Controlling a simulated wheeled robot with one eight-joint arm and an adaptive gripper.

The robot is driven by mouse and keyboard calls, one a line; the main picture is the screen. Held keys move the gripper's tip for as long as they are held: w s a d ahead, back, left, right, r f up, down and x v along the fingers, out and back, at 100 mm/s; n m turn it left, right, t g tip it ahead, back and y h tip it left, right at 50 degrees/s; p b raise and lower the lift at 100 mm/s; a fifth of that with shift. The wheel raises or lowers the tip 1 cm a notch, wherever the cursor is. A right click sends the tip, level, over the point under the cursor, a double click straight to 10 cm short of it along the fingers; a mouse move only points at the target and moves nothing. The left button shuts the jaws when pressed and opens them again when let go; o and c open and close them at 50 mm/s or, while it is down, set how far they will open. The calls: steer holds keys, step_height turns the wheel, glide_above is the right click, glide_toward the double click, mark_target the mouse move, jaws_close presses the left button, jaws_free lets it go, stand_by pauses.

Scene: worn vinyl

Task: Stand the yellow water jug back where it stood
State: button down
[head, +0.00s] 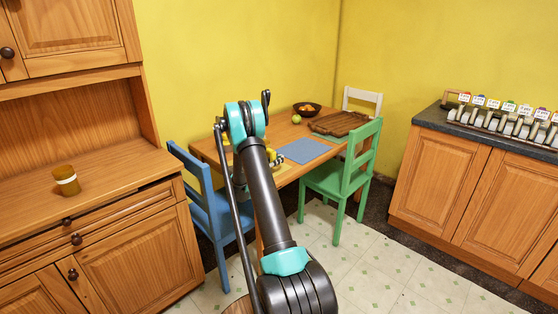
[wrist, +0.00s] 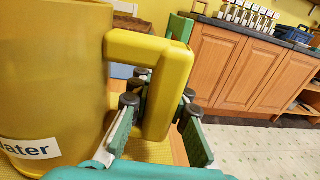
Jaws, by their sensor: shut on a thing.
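The yellow water jug (wrist: 55,75) fills the left of the wrist view, with a white label reading "ater" at its lower part. Its square handle (wrist: 178,70) stands between the two fingers of my gripper (wrist: 158,112), which is shut on it. The jug looks about upright. In the head view my arm hides most of the jug, and only a small yellow part (head: 271,154) shows over the wooden table (head: 290,172).
A brown cup (head: 66,182) stands on the left sideboard.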

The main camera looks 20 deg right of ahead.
steer(key=shift+f, duration=0.65)
stand_by(1.4)
steer(key=c, duration=1.3)
jaws_free()
steer(key=shift+c, duration=0.2)
steer(key=shift+a, duration=0.1)
steer(key=shift+v, duration=3.95)
steer(key=v, duration=1.2)
